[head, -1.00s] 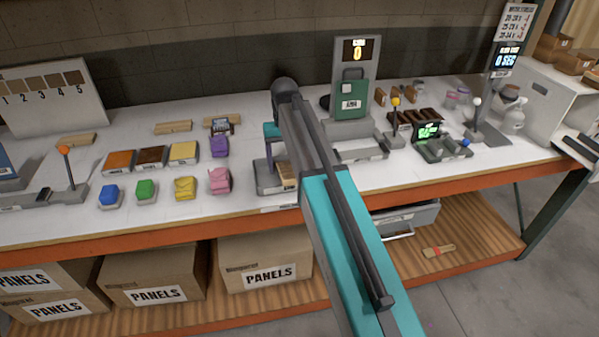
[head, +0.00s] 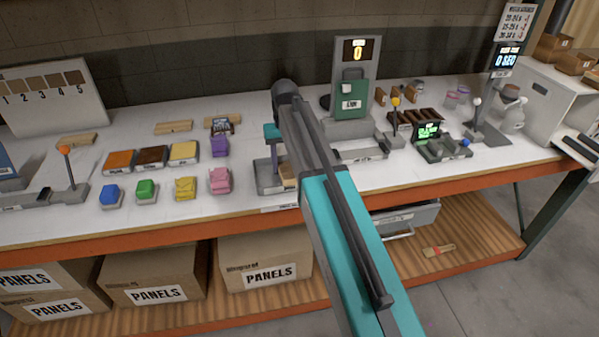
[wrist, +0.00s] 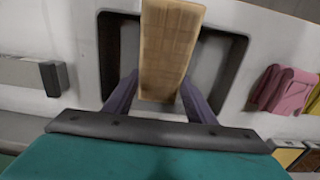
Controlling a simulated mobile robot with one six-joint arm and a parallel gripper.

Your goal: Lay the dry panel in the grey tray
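My gripper (wrist: 160,85) has its two purple fingers closed against the sides of a light wooden panel (wrist: 170,45). The panel juts out beyond the fingertips in the wrist view, over a grey tray-like holder (wrist: 208,60) with dark inner edges. In the head view the panel (head: 288,172) shows just right of my fingers, low over the grey holder (head: 268,190) at the bench's front edge. My arm hides part of the holder. I cannot tell whether the panel touches it.
Orange, brown and yellow colour trays and several coloured items lie further left. A green dispenser (head: 352,98) stands behind to the right. Loose wooden pieces (head: 173,127) lie at the back.

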